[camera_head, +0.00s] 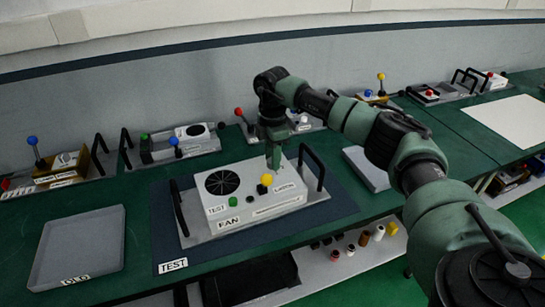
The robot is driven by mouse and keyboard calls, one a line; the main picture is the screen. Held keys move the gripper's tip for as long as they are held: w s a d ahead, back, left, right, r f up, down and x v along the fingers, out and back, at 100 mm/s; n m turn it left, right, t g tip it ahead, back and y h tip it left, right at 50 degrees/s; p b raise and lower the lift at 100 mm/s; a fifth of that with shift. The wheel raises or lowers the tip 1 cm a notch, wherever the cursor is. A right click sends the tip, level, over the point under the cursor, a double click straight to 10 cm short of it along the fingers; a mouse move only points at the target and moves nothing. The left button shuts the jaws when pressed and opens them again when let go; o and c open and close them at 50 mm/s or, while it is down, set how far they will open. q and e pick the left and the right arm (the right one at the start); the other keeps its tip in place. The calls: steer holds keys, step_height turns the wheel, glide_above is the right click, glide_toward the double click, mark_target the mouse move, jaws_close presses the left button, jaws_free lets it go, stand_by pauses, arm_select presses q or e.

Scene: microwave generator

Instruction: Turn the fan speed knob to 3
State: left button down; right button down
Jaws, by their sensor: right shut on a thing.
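My right gripper (273,166) points down at the back right of the box top, just behind the yellow button. It is shut on a small part there, which looks to be the fan speed knob; the fingers hide it, and its setting cannot be read. My left gripper is not in view.
An empty grey tray (77,249) lies at the left. Other modules with coloured levers (173,142) line the back. Small parts (363,239) sit on a shelf below.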

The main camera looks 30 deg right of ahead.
steer(key=shift+n, duration=0.3)
steer(key=n, duration=0.5)
steer(key=shift+n, duration=0.3)
steer(key=n+b, duration=0.1)
steer(key=n, duration=1)
steer(key=shift+r+n+b, duration=0.1)
steer(key=shift+n+b, duration=0.25)
steer(key=shift+n, duration=0.05)
steer(key=n, duration=0.5)
steer(key=shift+n, duration=0.4)
steer(key=c, duration=1.1)
jaws_free()
steer(key=shift+b, duration=0.3)
steer(key=shift+o, duration=0.2)
